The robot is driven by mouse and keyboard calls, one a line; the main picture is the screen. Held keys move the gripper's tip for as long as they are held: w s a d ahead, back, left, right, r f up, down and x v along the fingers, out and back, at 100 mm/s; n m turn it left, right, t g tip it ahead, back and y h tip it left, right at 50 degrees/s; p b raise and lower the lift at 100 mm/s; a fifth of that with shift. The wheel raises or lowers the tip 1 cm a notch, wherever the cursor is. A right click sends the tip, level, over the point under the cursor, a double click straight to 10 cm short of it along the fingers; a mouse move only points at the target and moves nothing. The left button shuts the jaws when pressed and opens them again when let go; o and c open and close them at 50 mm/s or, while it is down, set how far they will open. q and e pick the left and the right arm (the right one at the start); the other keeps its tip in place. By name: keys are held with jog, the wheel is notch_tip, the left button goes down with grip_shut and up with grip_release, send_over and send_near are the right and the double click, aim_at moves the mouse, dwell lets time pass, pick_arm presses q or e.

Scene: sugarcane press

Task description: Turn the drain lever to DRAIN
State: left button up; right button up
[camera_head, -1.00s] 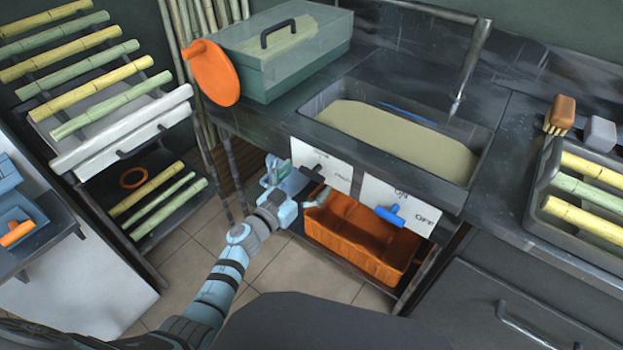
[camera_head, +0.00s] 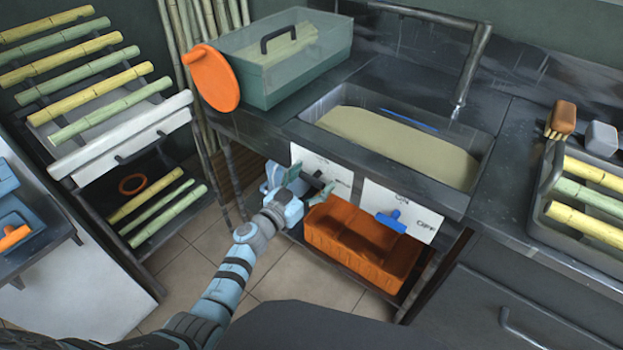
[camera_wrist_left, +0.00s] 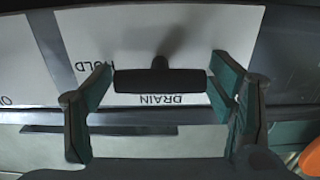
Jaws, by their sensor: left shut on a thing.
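The drain lever is a black T-shaped handle (camera_wrist_left: 160,80) on a white panel (camera_head: 309,159) below the sink front. In the left wrist view its bar lies level, with the word DRAIN, upside down, just below it and HOLD to its left. My left gripper (camera_head: 306,187) is at this panel. In the left wrist view its two green-padded fingers (camera_wrist_left: 160,84) stand at the two ends of the bar, shut on it. In the head view the gripper partly hides the lever and the panel's lettering. My right gripper is not in view.
A blue lever (camera_head: 392,220) is on the ON/OFF panel (camera_head: 376,194) to the right. An orange bin (camera_head: 360,245) stands on the shelf below. The sink basin (camera_head: 480,165) above holds tan liquid. A cane rack (camera_head: 75,153) stands at left.

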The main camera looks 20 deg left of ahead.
pick_arm(q)
jog(key=shift+m, duration=0.4)
jog(key=m+p, duration=0.1)
jog(key=m, duration=0.2)
jog(key=shift+m, duration=0.3)
jog(key=m, duration=0.4)
jog(key=shift+m, duration=0.3)
jog(key=m, duration=0.5)
jog(key=shift+f, duration=0.1)
jog(key=shift+d+m+b, duration=0.1)
jog(key=shift+m+b, duration=0.35)
jog(key=shift+m, duration=1.65)
jog(key=o, duration=1.1)
jog(key=shift+o, duration=0.2)
